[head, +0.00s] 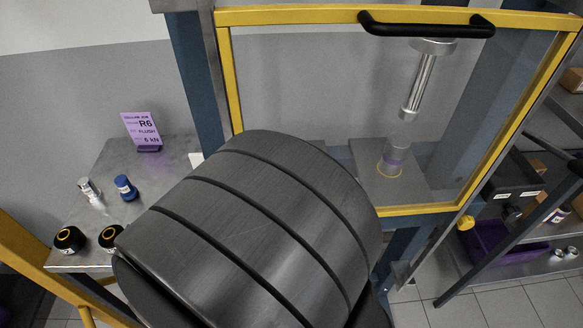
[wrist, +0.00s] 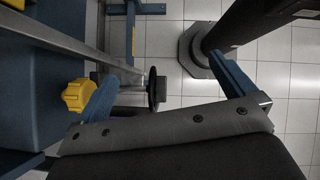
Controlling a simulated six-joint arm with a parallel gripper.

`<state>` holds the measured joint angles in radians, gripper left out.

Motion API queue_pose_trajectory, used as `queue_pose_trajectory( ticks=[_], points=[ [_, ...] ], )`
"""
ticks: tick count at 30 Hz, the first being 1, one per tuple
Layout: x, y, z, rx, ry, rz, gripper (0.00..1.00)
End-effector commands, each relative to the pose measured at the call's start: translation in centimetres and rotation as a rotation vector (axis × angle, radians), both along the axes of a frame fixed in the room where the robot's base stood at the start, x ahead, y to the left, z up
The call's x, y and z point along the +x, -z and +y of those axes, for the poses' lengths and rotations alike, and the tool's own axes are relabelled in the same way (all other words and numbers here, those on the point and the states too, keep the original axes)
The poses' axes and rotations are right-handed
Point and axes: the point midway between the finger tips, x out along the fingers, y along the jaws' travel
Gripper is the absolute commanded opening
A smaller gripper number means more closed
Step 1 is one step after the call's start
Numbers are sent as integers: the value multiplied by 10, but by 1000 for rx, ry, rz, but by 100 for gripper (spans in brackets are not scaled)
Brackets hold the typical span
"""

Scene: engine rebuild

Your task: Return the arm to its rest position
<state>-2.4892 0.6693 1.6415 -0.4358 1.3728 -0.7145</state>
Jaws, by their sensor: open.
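My gripper (wrist: 162,68) shows in the wrist view as two blue-grey fingers spread wide apart on a grey bolted bar. It is open, with nothing held between the fingers, and points down over the tiled floor. Blue framework and a yellow knob (wrist: 77,95) are close to its left finger. In the head view, a large dark grey link of my arm fills the lower middle, and the gripper is not visible there.
A press with a yellow-framed clear door (head: 400,209) and black handle (head: 425,28) stands behind my arm. A side table (head: 150,185) holds small parts and a purple sign (head: 141,128). Shelves (head: 525,235) stand right.

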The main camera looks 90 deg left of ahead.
Motion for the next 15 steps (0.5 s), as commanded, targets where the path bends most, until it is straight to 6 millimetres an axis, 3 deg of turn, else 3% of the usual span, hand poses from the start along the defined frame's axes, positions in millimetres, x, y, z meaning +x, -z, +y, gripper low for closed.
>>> queue_pose_trajectory(
  ticks=[1,3,8,15],
  points=[
    [-22,-22,11,63,-46,29,100],
    [-48,-41,28,129,-155,42,100],
    [-106,-69,63,231,-465,15,100],
    [-221,-128,94,399,-1001,-130,100]
  ],
)
